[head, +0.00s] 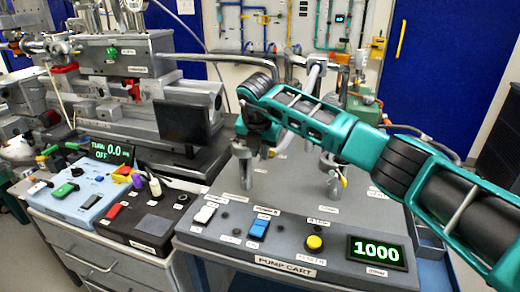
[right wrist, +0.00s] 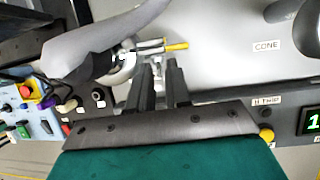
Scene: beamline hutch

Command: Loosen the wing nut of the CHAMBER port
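My right gripper (right wrist: 161,84) reaches down over the left part of the pump cart in the head view (head: 246,170). In the right wrist view its two dark fingers stand apart. A small silver piece (right wrist: 159,76) shows in the gap; I cannot tell whether it is the wing nut or whether the fingers touch it. Just beyond the fingertips is a clamp with a yellow-tipped pin (right wrist: 176,46), beside the end of a grey bent pipe (right wrist: 95,50). The port label there is not readable, and the arm hides much of this spot in the head view. My left gripper is not in view.
The pump cart (head: 300,268) has switches, a yellow button (head: 314,242) and a display reading 1000 (head: 377,252) along its front. Another pipe end (head: 331,172) stands right of the gripper. A turbo controller (head: 90,168) and dark monitor (head: 187,124) are at left.

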